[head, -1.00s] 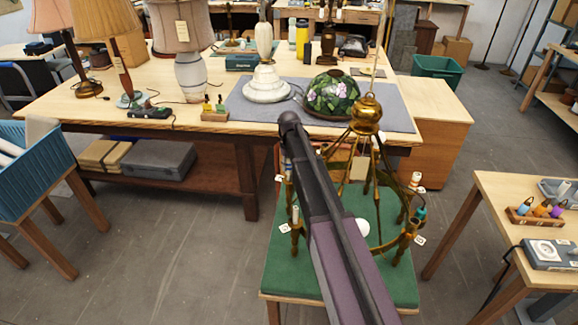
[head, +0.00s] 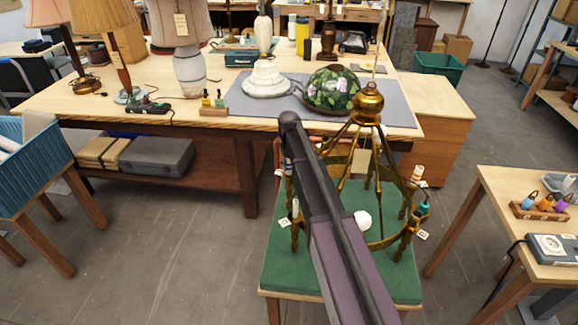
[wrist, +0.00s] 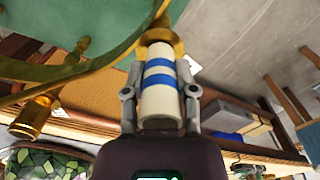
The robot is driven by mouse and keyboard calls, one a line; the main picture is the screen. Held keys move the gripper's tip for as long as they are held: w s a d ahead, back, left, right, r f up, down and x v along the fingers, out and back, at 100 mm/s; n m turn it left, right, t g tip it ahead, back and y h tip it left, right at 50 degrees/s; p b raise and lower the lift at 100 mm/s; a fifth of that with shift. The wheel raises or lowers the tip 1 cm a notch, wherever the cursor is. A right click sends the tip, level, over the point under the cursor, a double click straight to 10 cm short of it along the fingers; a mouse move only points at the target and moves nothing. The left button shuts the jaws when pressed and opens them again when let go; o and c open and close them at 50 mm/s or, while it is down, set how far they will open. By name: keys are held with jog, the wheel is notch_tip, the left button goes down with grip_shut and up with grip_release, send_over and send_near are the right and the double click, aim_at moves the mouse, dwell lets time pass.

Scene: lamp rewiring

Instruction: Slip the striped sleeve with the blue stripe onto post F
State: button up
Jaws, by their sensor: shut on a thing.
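The cream sleeve with blue stripes (wrist: 161,97) is in my gripper (wrist: 160,92), which is shut on it in the wrist view. Its far end meets or overlaps a brass cup (wrist: 158,40); I cannot tell whether it is seated there or only in front of it. The brass chandelier frame (head: 368,112) stands on a green-topped stool (head: 275,270) in the head view. Its posts carry small white tags whose letters I cannot read, so I cannot pick out post F.
A post with a red-banded sleeve (head: 417,174) and one with a teal sleeve (head: 423,208) stand at the ring's right. A white ball (head: 362,221) shows beside my arm. The workbench (head: 110,95) with lamps stands behind; a side table (head: 500,195) stands right.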

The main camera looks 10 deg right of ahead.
jog(key=shift+f, duration=0.1)
dwell(0.7)
jog(key=o, duration=0.9)
jog(key=shift+r, duration=0.2)
notch_tip(320, 180, up, 10)
jog(key=p, duration=0.9)
jog(key=shift+f+p, duration=0.25)
jog(key=shift+p, duration=0.05)
jog(key=shift+s, duration=0.1)
jog(key=s, duration=0.9)
jog(key=s+m, duration=0.1)
jog(key=s, duration=0.9)
jog(key=s+f+m+b, duration=0.1)
jog(key=s, duration=0.8)
jog(key=shift+s+d, duration=0.2)
jog(key=shift+s, duration=0.2)
